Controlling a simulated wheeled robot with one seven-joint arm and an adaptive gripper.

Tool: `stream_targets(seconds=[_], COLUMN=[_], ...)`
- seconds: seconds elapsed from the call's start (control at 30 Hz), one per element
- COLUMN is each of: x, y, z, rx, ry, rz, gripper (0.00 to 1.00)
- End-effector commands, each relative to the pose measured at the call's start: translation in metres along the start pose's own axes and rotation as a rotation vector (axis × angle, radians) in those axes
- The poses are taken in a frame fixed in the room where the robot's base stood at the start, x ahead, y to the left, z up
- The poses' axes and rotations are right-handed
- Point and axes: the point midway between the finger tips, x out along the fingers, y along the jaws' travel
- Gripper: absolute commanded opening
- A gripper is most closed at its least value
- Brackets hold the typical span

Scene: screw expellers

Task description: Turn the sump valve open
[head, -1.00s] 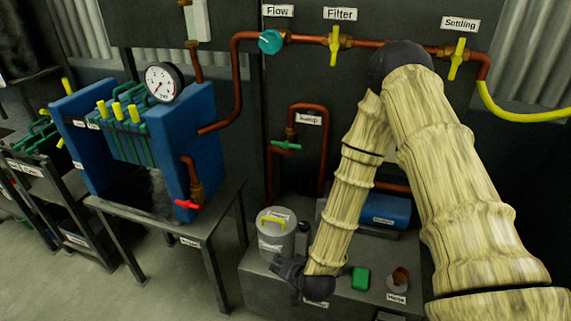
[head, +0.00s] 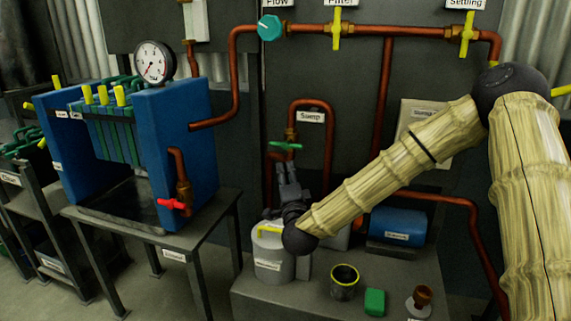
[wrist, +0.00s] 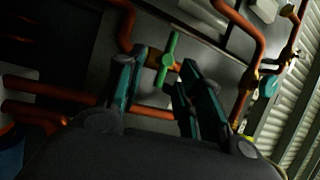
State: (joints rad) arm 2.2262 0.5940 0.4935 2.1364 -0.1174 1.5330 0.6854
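The sump valve has a green bar handle (head: 285,146) that lies level across the copper pipe under the Sump label (head: 311,117). My gripper (head: 286,164) is just below and in front of the handle in the head view, pointing up at it. In the wrist view the green handle (wrist: 168,57) shows between and just beyond the two fingertips of my gripper (wrist: 163,68). The fingers are apart with nothing held. Whether a finger touches the handle I cannot tell.
A grey canister (head: 272,262) stands below my gripper. A dark cup (head: 344,283), a green block (head: 375,302) and a blue motor (head: 398,226) are to its right. The blue filter press (head: 183,150) with a red valve handle (head: 171,203) stands left. Copper pipes run closely around the valve.

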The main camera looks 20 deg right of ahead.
Motion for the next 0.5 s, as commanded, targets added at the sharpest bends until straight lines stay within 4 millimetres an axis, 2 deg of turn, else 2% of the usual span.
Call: stream_targets(seconds=[0.27,0.5], x=[0.012,0.042], y=[-0.012,-0.013], z=[-0.012,-0.013], rx=[0.046,0.046], ry=[0.042,0.043], rz=[-0.049,-0.049], gripper=[0.36,0.36])
